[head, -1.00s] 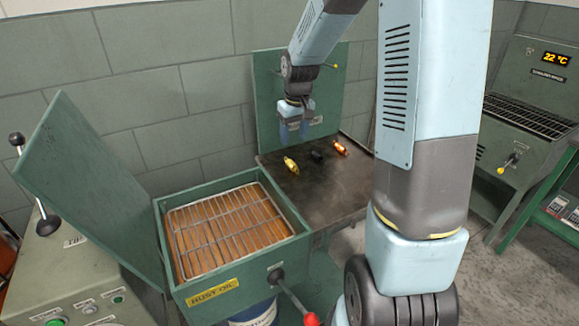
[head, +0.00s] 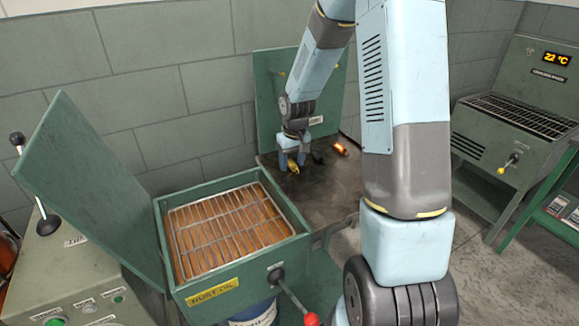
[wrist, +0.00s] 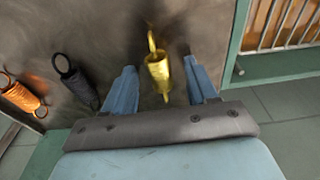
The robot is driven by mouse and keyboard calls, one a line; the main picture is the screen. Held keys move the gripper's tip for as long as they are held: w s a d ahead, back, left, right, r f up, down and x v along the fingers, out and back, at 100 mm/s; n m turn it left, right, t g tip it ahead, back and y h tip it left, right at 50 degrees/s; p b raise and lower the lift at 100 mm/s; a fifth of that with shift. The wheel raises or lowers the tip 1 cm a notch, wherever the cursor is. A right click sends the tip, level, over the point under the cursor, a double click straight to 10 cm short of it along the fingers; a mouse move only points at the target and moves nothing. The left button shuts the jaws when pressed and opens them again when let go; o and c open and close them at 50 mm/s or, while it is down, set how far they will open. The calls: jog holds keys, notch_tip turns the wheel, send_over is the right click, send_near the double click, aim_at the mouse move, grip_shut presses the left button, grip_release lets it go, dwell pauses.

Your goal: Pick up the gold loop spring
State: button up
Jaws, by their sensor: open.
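The gold loop spring (wrist: 158,68) lies on the dark metal bench top, with a loop at each end. It also shows in the head view (head: 293,167), partly hidden by my gripper. My gripper (wrist: 158,75) is open, with its two blue fingers on either side of the gold spring's near part. In the head view my gripper (head: 292,165) is low over the bench at the spring. Whether the fingers touch the spring or the bench I cannot tell.
A black spring (wrist: 75,80) and a glowing orange spring (wrist: 22,97) lie to the left in the wrist view.

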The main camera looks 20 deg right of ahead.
jog(key=shift+c, duration=0.4)
grip_shut()
